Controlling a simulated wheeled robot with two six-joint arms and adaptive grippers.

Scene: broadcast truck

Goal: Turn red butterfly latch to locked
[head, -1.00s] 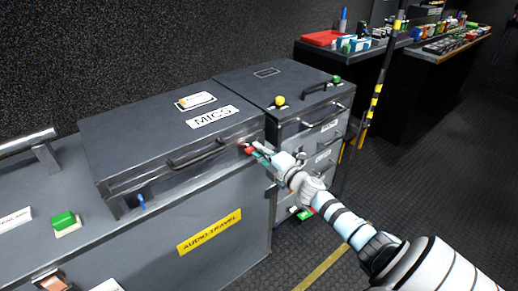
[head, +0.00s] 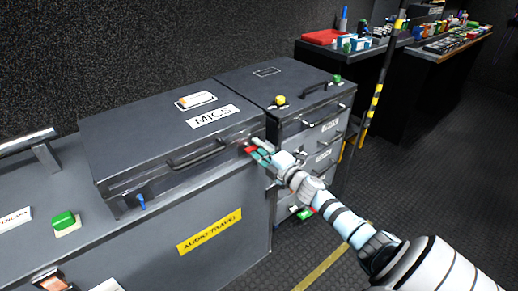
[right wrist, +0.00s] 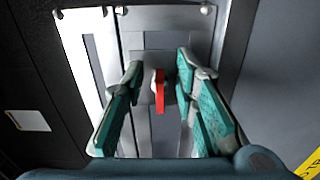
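The red butterfly latch (right wrist: 159,92) shows in the right wrist view as a thin red tab, upright in the picture, on a grey metal plate. In the head view, a small red spot of it (head: 250,149) shows at the right front corner of the case marked MICS (head: 130,140). My right gripper (right wrist: 158,108) is open, with its teal-padded fingers on either side of the red tab and a gap to each side. In the head view my right gripper (head: 262,151) is at that corner and partly hides it. My left gripper is not in view.
A blue latch (head: 141,201) is on the case's left front, and a black handle (head: 197,153) between. The case rests on a grey counter with a yellow AUDIO TRAVEL label (head: 209,231). A drawer cabinet (head: 315,125) stands close on the right.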

